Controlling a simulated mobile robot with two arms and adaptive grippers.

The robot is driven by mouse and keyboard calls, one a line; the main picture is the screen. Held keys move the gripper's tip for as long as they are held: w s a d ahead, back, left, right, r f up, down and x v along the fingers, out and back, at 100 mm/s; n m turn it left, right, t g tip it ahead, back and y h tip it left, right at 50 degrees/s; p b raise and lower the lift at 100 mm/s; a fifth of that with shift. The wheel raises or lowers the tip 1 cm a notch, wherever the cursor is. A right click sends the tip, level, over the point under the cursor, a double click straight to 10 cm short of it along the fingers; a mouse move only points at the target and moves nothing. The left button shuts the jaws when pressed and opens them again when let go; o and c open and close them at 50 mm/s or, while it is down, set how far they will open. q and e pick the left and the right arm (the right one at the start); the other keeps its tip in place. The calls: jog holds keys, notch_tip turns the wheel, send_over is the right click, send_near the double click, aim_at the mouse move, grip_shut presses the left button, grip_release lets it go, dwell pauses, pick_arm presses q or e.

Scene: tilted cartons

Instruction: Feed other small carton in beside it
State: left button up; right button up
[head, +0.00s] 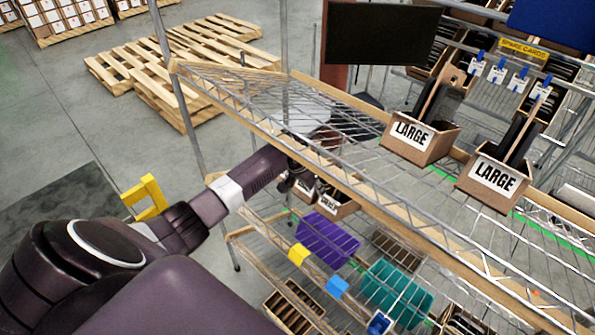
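Two small cardboard cartons with white labels sit close together beneath the upper wire shelf. One carton (304,189) is partly hidden by my gripper. The other carton (337,208) is just to its right and looks tilted; its label is too small to read surely. My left arm reaches in from the left, and my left gripper (298,182) is under the upper shelf's edge, at the left carton. Its fingers are dark and partly covered by the shelf rail, so I cannot tell whether they are open or touching the carton. My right gripper is not in view.
The upper wire shelf (300,110) has a wooden edge close above my gripper. Two cartons marked LARGE (420,140) (493,180) stand on it at the right. Purple (328,240) and teal (397,289) bins sit below. Wooden pallets (180,65) lie behind.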

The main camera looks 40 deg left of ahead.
pick_arm(q)
jog(key=s+a+r, duration=0.1)
jog(key=s+r, duration=0.1)
jog(key=s, duration=0.4)
jog(key=s+a+r, duration=0.1)
jog(key=s, duration=0.6)
jog(key=shift+s+r, duration=0.25)
jog(key=shift+r, duration=0.1)
jog(key=shift+d, duration=0.1)
